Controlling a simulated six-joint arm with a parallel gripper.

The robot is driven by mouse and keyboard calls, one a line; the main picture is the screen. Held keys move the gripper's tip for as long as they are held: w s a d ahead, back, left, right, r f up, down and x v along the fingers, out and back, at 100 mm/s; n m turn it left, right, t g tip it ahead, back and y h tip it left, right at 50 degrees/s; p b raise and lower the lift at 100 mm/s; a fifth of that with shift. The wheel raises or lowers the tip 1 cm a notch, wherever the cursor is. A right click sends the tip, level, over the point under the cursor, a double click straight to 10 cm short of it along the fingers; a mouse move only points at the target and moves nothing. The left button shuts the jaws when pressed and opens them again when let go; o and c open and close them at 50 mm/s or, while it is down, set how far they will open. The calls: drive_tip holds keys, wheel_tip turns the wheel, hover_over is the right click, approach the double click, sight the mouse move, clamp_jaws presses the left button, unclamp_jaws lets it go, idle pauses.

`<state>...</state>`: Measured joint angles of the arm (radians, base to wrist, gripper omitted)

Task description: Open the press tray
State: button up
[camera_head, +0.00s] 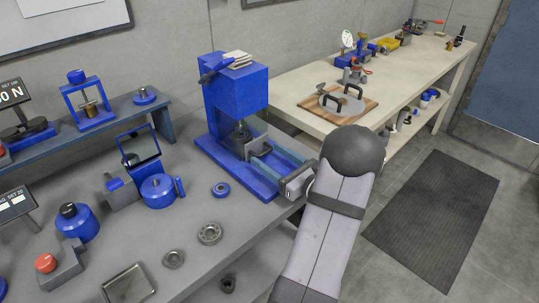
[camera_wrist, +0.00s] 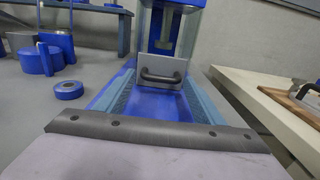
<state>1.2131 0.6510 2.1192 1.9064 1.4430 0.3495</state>
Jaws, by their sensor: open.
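The blue press (camera_head: 235,92) stands on the grey bench, on a long blue base. Its tray shows as a grey front plate (camera_head: 258,146) between two side rails, beneath the press head. In the wrist view the tray's front plate (camera_wrist: 149,67) is upright and faces me, with a dark bar handle (camera_wrist: 162,77) across it. Blue base floor lies bare in front of the plate. My gripper (camera_head: 295,184) is over the near end of the rails, open, empty and apart from the handle. Its fingertips are hard to make out, and my arm hides part of the rail end.
A blue ring (camera_head: 220,189), a blue cylinder (camera_head: 158,190) and a bearing (camera_head: 209,233) lie left of the press. A pale bench (camera_head: 300,110) with a wooden board (camera_head: 338,105) stands to the right. The space above the rails is clear.

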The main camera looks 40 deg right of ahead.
drive_tip(key=shift+w, duration=0.4)
drive_tip(key=c, duration=1.2)
drive_tip(key=s+p, duration=0.1)
drive_tip(key=s, duration=1.1)
drive_tip(key=shift+s, duration=0.2)
drive_tip(key=o, duration=1.2)
drive_tip(key=s+b, duration=0.1)
drive_tip(key=s, duration=0.6)
drive_tip(key=shift+s, duration=0.15)
